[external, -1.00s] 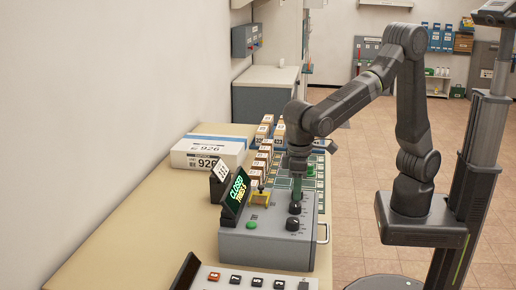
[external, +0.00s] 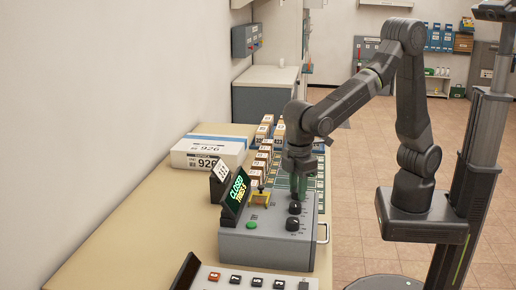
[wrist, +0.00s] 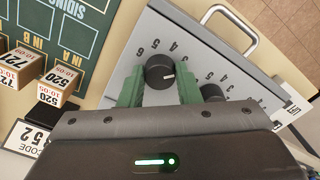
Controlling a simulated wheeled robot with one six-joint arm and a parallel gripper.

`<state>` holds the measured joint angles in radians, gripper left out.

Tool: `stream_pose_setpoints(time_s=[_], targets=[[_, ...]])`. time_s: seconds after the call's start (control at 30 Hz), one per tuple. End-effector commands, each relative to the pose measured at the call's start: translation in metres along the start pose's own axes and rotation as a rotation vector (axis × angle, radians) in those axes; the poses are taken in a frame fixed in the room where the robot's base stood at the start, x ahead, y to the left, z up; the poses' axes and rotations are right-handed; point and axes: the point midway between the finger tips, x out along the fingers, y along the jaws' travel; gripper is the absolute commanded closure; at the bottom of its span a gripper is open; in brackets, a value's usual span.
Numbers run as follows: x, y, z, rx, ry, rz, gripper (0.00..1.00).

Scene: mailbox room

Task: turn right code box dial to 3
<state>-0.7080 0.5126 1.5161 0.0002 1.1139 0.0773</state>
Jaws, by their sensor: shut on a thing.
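The grey code box (external: 265,245) stands on the counter, with black dials on its top. My gripper (wrist: 158,88) has its two green fingers on either side of the right dial (wrist: 160,70), shut on it. This dial's white mark points to the right in the wrist view; digits show around it, and some are hard to read. A second dial (wrist: 212,92) is beside it, partly hidden by a finger. In the external view my gripper (external: 297,185) comes down at the box's far end. The box's tilted display (external: 236,194) shows green and white text.
A metal handle (wrist: 232,22) sticks out of the box's side. Boxed parcels (wrist: 55,85) and a green sorting board (wrist: 70,25) lie close beyond the box. A white code card (wrist: 33,136) is near my gripper.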

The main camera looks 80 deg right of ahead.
Motion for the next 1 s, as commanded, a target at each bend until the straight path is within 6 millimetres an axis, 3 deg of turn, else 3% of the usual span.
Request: stream_pose_setpoints(time_s=[0.67,0.7,0.77,0.8,1.0], targets=[[-0.0013,0.0,-0.0012,-0.068,0.005,0.001,0.93],[-0.0013,0.0,-0.0012,-0.068,0.005,0.001,0.64],[-0.0012,0.0,-0.0011,-0.068,0.004,0.0,0.52],[-0.0011,0.0,-0.001,-0.068,0.004,0.0,0.48],[-0.0005,0.0,-0.0006,-0.068,0.002,0.0,0.48]])
